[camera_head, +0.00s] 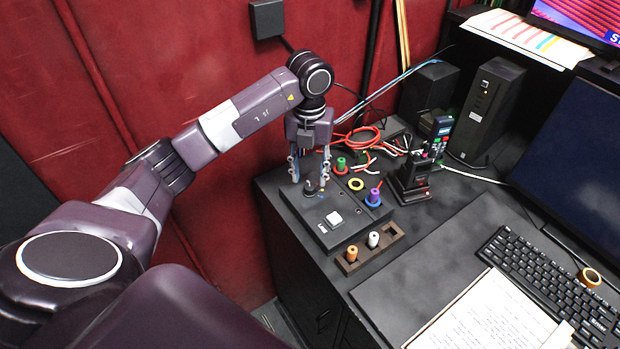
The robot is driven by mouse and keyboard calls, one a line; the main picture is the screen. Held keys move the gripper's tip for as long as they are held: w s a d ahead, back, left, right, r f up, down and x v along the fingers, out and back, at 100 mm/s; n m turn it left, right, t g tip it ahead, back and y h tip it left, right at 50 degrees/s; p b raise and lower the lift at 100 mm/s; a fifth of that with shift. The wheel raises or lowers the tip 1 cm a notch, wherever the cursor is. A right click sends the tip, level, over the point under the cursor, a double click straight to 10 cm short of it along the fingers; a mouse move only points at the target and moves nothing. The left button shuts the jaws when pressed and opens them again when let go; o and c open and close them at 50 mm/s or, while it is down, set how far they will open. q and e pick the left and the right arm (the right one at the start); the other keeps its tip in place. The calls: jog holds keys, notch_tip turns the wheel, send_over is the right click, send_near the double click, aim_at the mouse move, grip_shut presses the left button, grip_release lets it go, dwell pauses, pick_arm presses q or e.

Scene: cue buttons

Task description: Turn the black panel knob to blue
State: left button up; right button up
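A dark panel box (312,222) lies on the black desk near its left edge. The knob's pointer and the colour marks are too small to read. My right gripper is not in view.
A wooden holder (372,256) carries orange and white pegs in front. A dark device (411,181), red cables (362,136), keyboard (545,280) and paper (487,316) lie further right.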

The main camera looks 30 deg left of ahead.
aim_at(310, 186)
pick_arm(q)
jog(key=shift+f+p, duration=0.3)
jog(key=shift+f, duration=1.35)
jog(key=shift+c, duration=0.4)
grip_shut()
